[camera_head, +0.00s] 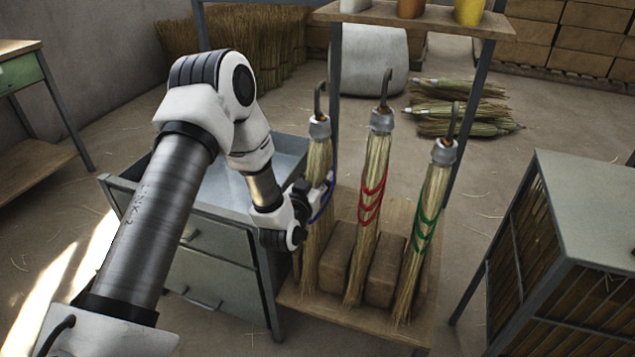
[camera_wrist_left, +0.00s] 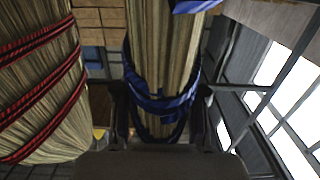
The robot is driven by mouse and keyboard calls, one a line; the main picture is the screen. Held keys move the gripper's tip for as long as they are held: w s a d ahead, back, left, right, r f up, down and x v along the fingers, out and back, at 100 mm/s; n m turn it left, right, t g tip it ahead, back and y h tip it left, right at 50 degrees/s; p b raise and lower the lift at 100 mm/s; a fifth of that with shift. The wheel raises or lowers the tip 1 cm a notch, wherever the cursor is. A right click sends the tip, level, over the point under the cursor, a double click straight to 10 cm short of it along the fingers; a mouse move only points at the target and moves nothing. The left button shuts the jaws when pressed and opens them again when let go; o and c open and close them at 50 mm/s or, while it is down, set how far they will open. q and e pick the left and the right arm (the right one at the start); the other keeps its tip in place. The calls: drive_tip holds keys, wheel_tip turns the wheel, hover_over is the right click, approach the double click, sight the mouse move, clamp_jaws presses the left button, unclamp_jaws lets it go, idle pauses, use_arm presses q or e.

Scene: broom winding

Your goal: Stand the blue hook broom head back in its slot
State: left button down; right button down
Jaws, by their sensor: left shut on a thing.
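The blue hook broom head (camera_head: 318,165) stands nearly upright at the left of the rack, its hook and grey collar at the top. Its blue bands show in the left wrist view (camera_wrist_left: 165,100). My left gripper (camera_head: 318,200) is shut on it at the banded part, with a finger on each side in the wrist view. The head's lower end is beside a brown block (camera_head: 337,258) on the rack's low shelf (camera_head: 300,303); whether it rests on the shelf is hard to tell. My right gripper is not in view.
The red-banded head (camera_head: 373,190) and green-banded head (camera_head: 427,220) stand to the right, with another block (camera_head: 385,270) between them. An open drawer cabinet (camera_head: 215,265) is close on the left. A slatted crate (camera_head: 570,240) stands at the right.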

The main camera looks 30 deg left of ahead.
use_arm(q)
drive_tip(key=shift+r, duration=0.1)
drive_tip(key=c, duration=0.7)
unclamp_jaws()
drive_tip(key=shift+o, duration=0.2)
